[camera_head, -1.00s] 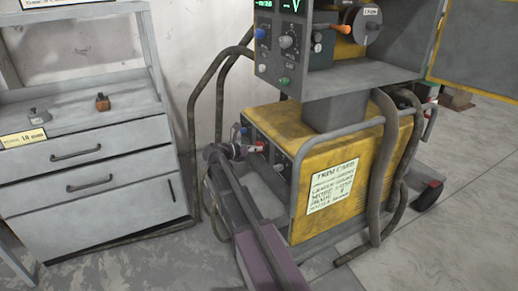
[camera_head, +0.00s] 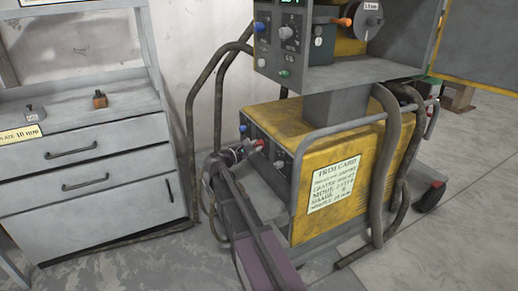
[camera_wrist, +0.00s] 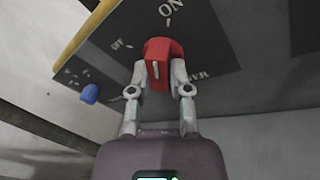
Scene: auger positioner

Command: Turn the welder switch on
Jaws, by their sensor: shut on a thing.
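The welder (camera_head: 350,160) is a yellow cabinet with a dark control panel on its left side. The red welder switch (camera_wrist: 162,50) shows in the wrist view on this panel, below the ON label (camera_wrist: 171,8) and right of the OFF label (camera_wrist: 121,44). My gripper (camera_wrist: 163,70) is shut on the switch, one finger on each side. A white mark shows on the knob's near face; I cannot tell surely which label it points to. In the head view my gripper (camera_head: 241,152) is at the panel, and the arm hides part of it.
A blue knob (camera_wrist: 90,93) sits on the panel left of the switch. Above the welder stands a grey control box (camera_head: 290,40) with knobs. Thick bent tubes (camera_head: 392,150) run around the welder. A grey drawer cabinet (camera_head: 85,180) stands to the left.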

